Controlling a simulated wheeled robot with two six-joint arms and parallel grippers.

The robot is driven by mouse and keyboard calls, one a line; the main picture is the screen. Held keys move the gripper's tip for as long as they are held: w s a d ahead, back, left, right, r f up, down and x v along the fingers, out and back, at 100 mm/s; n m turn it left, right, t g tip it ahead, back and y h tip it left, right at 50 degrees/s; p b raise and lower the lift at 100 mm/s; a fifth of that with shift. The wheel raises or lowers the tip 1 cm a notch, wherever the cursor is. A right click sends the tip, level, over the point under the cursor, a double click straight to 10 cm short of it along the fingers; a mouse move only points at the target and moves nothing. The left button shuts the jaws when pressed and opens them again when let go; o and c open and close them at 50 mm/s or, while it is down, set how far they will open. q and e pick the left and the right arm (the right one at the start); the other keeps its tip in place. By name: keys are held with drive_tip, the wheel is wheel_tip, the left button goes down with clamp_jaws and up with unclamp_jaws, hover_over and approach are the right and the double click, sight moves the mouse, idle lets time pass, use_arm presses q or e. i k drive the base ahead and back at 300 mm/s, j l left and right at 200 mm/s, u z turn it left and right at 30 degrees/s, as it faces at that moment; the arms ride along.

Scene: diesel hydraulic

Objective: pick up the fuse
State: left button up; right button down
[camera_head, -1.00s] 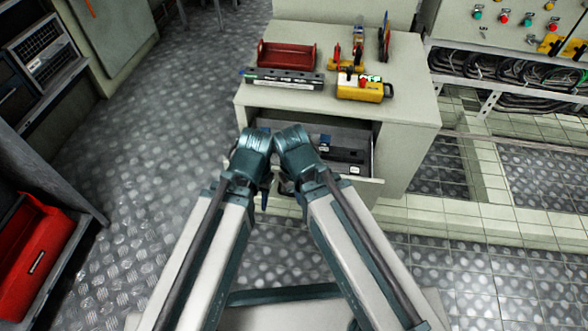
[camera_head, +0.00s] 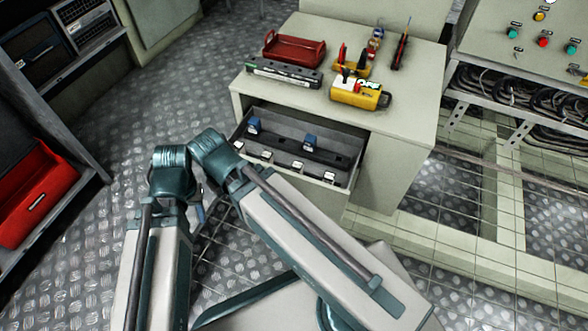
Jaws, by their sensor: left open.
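An open drawer (camera_head: 349,182) in the grey cabinet holds dark strips. Two small blue pieces, a left one (camera_head: 254,125) and a right one (camera_head: 310,142), stand on the rear strip. Several small white blocks (camera_head: 267,156) line the front. I cannot tell for sure which piece is the fuse. My left gripper (camera_head: 198,212) hangs below the arm elbows, left of the drawer and apart from it. It is small and partly covered, but open, with nothing seen in it. My right gripper is hidden behind my arm.
On the cabinet top (camera_head: 290,103) are a red tray (camera_head: 294,50), a dark power strip (camera_head: 284,75), a yellow device (camera_head: 358,92) and several tools. A red bin (camera_head: 35,195) sits on a shelf at left. A control panel (camera_head: 520,40) stands at right. The floor at left is clear.

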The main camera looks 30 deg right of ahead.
sight(296, 167)
drive_tip(key=k+l+u, duration=0.1)
drive_tip(key=l, duration=0.35)
drive_tip(key=k+l, duration=0.3)
drive_tip(key=k+l+u, duration=0.15)
drive_tip(key=l, duration=0.35)
drive_tip(key=k+l, duration=0.25)
drive_tip(key=l, duration=0.15)
drive_tip(key=k+l+u, duration=0.15)
drive_tip(key=l, duration=0.25)
drive_tip(key=k, duration=0.1)
